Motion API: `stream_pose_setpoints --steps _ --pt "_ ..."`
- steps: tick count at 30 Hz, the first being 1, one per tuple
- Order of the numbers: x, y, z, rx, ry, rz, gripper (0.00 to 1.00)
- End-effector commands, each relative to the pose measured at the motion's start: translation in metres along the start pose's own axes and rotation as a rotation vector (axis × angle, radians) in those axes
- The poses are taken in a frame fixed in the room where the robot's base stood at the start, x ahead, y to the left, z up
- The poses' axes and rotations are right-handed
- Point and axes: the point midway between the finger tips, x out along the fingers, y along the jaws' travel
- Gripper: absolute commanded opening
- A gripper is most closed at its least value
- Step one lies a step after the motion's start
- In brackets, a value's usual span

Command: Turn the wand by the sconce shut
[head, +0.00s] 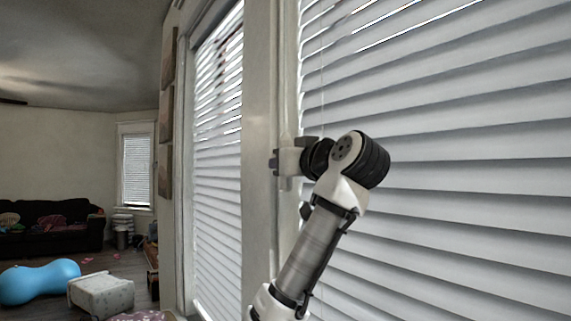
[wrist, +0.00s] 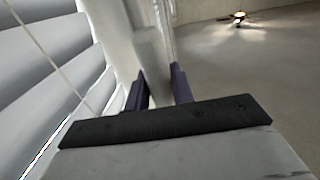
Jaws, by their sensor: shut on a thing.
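My gripper (head: 277,162) is at the left edge of the near window blind (head: 450,160), by the pale window post. In the wrist view its two dark fingers (wrist: 160,88) are closed about a pale, upright, rod-like piece, which I take for the wand (wrist: 151,55). The fingers hide its lower part. In the head view I cannot pick the wand out from the pale frame. The blind's slats lie mostly flat over each other, with bright slits near the top. A glowing lamp (wrist: 238,17) shows in the wrist view; I cannot tell if it is the sconce.
A second blind (head: 217,160) hangs left of the post (head: 262,130). A thin cord (wrist: 45,50) runs beside the slats. Farther left are a blue peanut-shaped ball (head: 38,282), a pale ottoman (head: 102,294) and a dark sofa (head: 50,235), well apart from my arm.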

Motion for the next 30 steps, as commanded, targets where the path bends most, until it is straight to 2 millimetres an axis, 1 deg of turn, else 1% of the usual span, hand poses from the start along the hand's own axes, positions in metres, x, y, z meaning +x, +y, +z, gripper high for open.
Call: stream_pose_setpoints --steps 7,18,19,23,30 --pt "0.0003 0.0005 0.0013 0.002 -0.003 -0.038 0.01" --pt "0.0007 0.0001 0.0013 0.002 -0.003 -0.041 0.01" --pt "0.0007 0.0001 0.0013 0.002 -0.003 -0.040 0.28" --pt "0.0006 0.0000 0.0010 0.001 -0.002 -0.040 0.44" --pt "0.0003 0.0000 0.0005 0.001 -0.001 -0.039 0.44"
